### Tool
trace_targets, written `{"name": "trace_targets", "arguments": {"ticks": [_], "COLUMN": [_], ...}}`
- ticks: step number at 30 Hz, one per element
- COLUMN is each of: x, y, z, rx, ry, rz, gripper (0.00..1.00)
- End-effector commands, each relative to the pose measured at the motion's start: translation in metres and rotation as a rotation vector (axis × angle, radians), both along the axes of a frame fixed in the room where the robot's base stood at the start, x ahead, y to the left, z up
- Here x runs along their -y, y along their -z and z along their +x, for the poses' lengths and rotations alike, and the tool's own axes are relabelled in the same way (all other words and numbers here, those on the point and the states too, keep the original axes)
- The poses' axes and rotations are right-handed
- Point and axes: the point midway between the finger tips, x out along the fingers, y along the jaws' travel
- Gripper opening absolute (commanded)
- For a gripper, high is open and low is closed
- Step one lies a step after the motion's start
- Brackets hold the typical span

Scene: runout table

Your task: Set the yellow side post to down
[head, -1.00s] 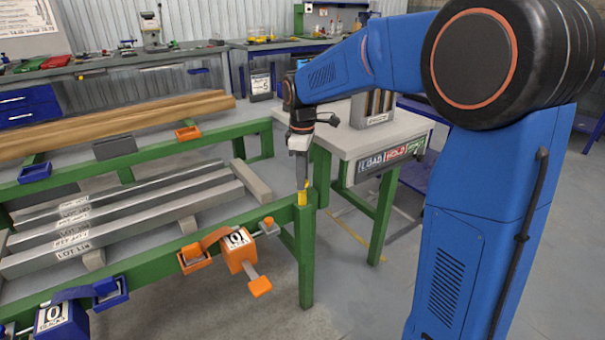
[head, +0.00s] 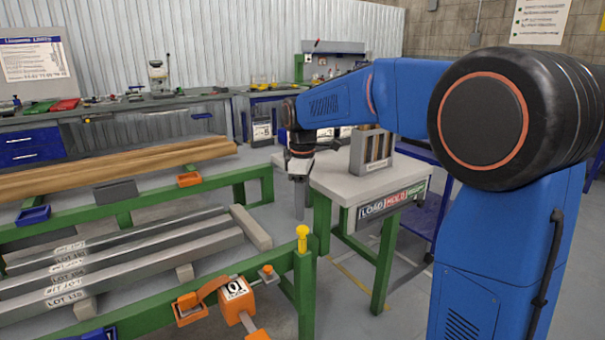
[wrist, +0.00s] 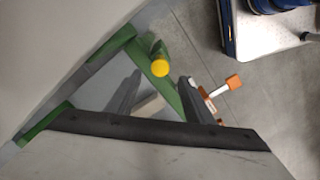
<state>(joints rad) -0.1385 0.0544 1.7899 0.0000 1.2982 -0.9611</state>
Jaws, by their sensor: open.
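The yellow side post (head: 302,240) stands upright at the front right corner of the green rack (head: 306,290). Its round knob and a short length of shaft show above the green leg. In the wrist view its yellow top (wrist: 160,68) shows between the lines of my two fingers, near their tips. My gripper (head: 300,212) is open and points down, its fingertips just above the knob in the head picture. It also shows in the wrist view (wrist: 160,80), with nothing between the fingers. The exact depth gap to the post cannot be told.
Grey bars (head: 130,260) and wooden beams (head: 110,172) lie on the rack. An orange clamp unit (head: 232,302) hangs on the front rail beside the post. A white-topped table (head: 335,185) with a slotted holder (head: 371,152) stands behind on the right.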

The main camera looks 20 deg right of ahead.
Motion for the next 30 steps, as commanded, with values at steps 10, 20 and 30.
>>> {"name": "trace_targets", "arguments": {"ticks": [10, 20, 30], "x": [0.0, 0.0, 0.0], "y": [-0.069, -0.102, -0.104], "z": [0.001, 0.0, 0.0], "rx": [0.002, -0.001, -0.001], "ry": [0.0, 0.0, 0.0], "rz": [0.0, 0.0, 0.0], "gripper": [0.47, 0.47, 0.47]}}
